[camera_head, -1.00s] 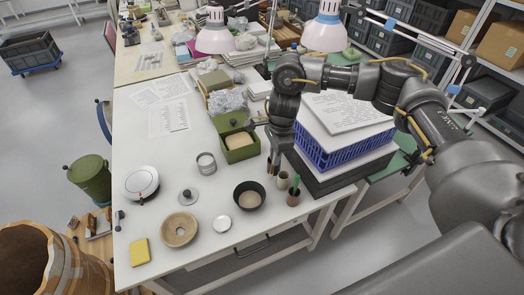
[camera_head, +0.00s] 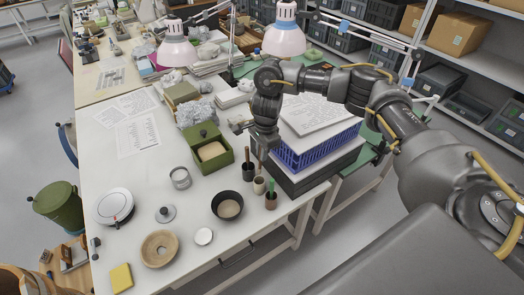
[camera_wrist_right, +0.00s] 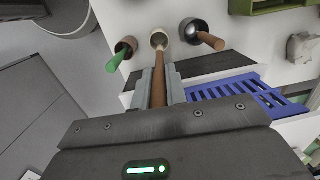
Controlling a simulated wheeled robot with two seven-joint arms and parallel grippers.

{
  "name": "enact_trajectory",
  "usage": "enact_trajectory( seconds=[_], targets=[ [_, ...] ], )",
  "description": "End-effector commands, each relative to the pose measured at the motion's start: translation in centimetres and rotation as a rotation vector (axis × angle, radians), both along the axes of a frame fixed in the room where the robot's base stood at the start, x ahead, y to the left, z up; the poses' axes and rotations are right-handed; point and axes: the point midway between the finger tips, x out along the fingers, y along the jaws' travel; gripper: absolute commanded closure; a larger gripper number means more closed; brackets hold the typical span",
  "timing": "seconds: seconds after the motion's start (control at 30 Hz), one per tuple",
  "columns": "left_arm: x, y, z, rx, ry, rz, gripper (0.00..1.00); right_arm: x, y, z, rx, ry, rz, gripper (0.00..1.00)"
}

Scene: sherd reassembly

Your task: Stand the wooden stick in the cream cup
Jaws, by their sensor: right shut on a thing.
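The cream cup (camera_head: 259,186) stands on the white table between a dark cup (camera_head: 248,174) and a brown cup (camera_head: 271,201). My right gripper (camera_head: 262,158) is above the cream cup, pointing down, shut on the wooden stick. In the right wrist view the brown wooden stick (camera_wrist_right: 159,88) lies between the fingers (camera_wrist_right: 159,88). Its far end overlaps the mouth of the cream cup (camera_wrist_right: 159,38); I cannot tell how deep it reaches. My left gripper is not in view.
The brown cup holds a green stick (camera_wrist_right: 115,61), and the dark cup holds a brown-handled stick (camera_wrist_right: 212,41). A blue crate (camera_head: 320,150) is close on the right. A black bowl (camera_head: 227,206) and green box (camera_head: 222,160) stand to the left.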

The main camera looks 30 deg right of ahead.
Motion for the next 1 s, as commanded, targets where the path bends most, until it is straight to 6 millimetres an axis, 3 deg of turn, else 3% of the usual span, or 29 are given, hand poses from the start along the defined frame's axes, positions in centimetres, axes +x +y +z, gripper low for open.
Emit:
enact_trajectory(
  seconds=[1.0],
  targets=[
    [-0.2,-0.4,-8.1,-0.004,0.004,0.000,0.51,0.0,0.0,-9.0,0.000,0.000,0.000,1.00]
  ],
)
